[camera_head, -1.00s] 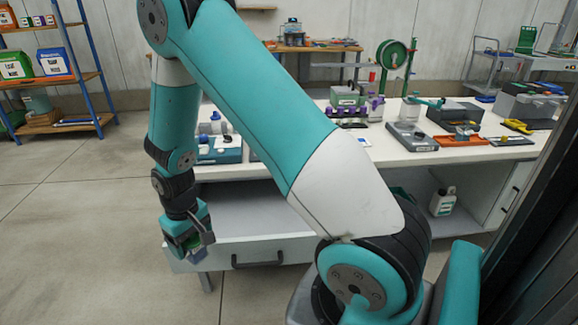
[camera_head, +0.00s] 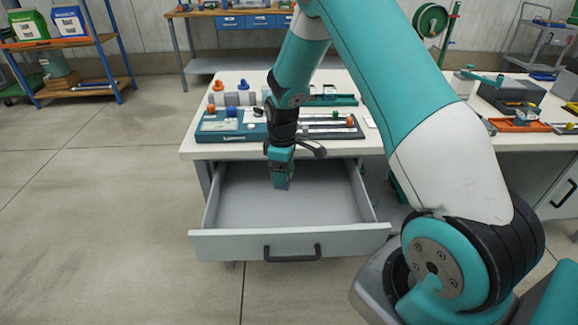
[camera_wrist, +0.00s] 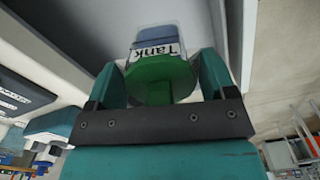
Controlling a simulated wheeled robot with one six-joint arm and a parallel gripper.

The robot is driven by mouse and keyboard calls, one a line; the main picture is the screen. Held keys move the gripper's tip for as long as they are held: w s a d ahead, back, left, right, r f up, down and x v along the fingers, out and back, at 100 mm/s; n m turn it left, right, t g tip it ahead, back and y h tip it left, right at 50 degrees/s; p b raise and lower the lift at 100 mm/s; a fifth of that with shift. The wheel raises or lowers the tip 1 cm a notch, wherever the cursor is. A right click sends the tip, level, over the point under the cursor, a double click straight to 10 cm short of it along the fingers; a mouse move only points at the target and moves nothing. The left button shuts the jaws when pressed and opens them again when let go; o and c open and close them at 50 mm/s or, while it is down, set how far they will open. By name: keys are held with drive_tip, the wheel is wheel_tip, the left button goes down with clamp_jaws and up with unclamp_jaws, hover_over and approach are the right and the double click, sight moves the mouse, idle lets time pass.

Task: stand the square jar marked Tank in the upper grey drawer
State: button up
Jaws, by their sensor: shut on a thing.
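The square jar marked Tank (camera_wrist: 157,48) shows in the wrist view, with a green lid, clear walls and bluish contents. My gripper (camera_wrist: 160,74) is shut on it at the lid, one finger on each side. In the head view my gripper (camera_head: 281,178) points down over the open upper grey drawer (camera_head: 225,245), toward its back and near the middle of its width. The drawer's visible floor is bare. The jar is mostly hidden there, and I cannot tell whether it touches the drawer floor.
The white worktop (camera_head: 195,140) overhangs the drawer's back, close behind my arm. A teal and white kit tray (camera_head: 230,122) and several small bottles stand near its front edge. The drawer's black handle (camera_head: 292,253) faces front. Open floor lies left.

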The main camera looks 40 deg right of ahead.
drive_tip(key=d+n, duration=0.2)
drive_tip(key=w+n, duration=0.1)
drive_tip(key=shift+w+d+f, duration=0.1)
drive_tip(key=shift+d+f, duration=0.25)
drive_tip(key=shift+d, duration=0.05)
wheel_tip(320, 180, down, 15)
drive_tip(key=b, duration=1.2)
drive_tip(key=shift+f, duration=0.2)
drive_tip(key=o, duration=0.9)
drive_tip(key=shift+r, duration=0.1)
drive_tip(key=shift+r+p, duration=3.45)
drive_tip(key=shift+r, duration=0.95)
drive_tip(key=shift+a+r, duration=0.1)
